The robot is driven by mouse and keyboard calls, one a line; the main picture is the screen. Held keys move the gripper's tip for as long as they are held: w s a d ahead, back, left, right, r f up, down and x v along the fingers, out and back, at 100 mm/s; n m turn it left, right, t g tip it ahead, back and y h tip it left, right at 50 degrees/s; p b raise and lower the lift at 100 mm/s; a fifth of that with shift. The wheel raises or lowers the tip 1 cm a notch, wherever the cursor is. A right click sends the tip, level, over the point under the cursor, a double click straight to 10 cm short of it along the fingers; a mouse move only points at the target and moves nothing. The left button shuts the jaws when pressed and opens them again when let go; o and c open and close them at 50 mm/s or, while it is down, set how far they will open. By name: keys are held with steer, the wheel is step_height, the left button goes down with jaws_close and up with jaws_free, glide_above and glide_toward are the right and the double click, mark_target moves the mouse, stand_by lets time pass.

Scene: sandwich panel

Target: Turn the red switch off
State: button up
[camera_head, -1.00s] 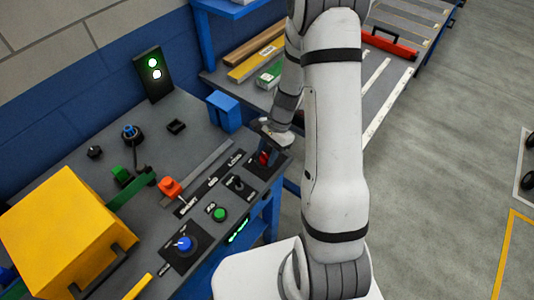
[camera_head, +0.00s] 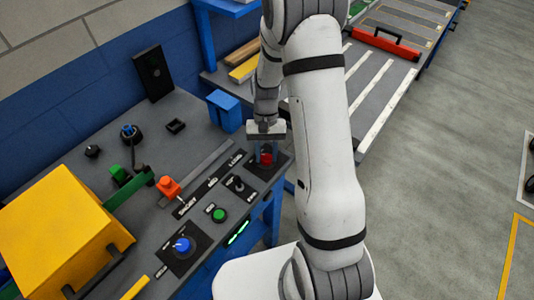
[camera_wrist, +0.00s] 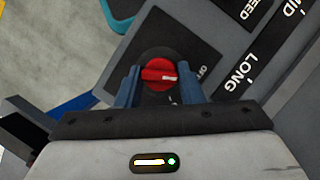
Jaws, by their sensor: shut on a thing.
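The red switch (camera_head: 265,158) is a round red knob on a black plate at the right end of the grey panel. In the wrist view the red knob (camera_wrist: 157,71) lies between two blue fingers, and its white mark points right, toward a label that seems to read "OFF" (camera_wrist: 203,71). My gripper (camera_wrist: 159,78) is shut on the knob, with one finger on each side. In the head view my gripper (camera_head: 266,150) stands over the switch and partly hides it.
A black lamp box (camera_head: 153,73) at the back shows no lit lamp. A yellow box (camera_head: 60,230) fills the panel's left. A blue block (camera_head: 224,110) stands behind.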

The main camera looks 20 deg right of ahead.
steer(key=shift+w+n, duration=0.1)
steer(key=shift+n, duration=0.5)
steer(key=shift+r+h, duration=0.1)
steer(key=shift+h, duration=0.2)
steer(key=o, duration=1)
steer(key=shift+c, duration=0.2)
steer(key=b+v, duration=0.1)
steer(key=v, duration=0.6)
steer(key=shift+r, duration=0.3)
steer(key=shift+w, duration=0.1)
